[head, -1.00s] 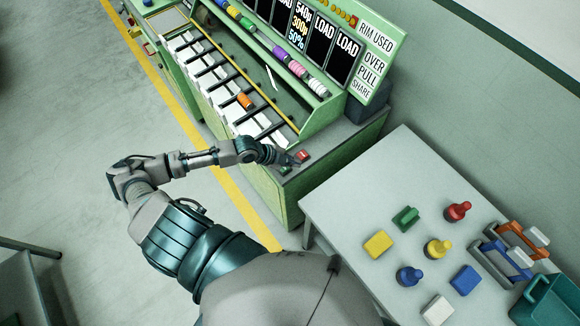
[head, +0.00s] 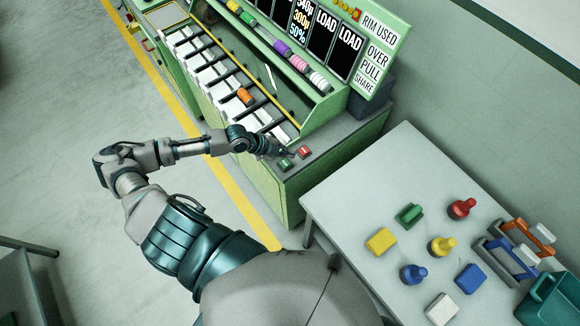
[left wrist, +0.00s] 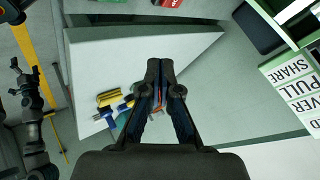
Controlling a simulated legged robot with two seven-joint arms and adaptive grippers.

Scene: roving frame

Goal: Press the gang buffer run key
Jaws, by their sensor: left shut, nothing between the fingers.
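A green key (head: 285,164) and a red key (head: 304,152) sit side by side on the dark top at the near end of the green console. No label is readable on either, so I cannot tell by lettering which is the run key. My left gripper (head: 287,153) is shut and empty, just behind the green key and left of the red one; I cannot tell its height or any contact. In the left wrist view the shut fingertips (left wrist: 160,64) point towards the table. The red key (left wrist: 168,2) is cut by that view's top edge. My right gripper is not in view.
The green console (head: 290,195) carries white sloped lanes, coloured spools and dark display panels above. A grey table (head: 340,190) to the right holds coloured blocks, knobbed pieces, orange and blue frames and a teal bin (head: 550,300). A gap separates console and table.

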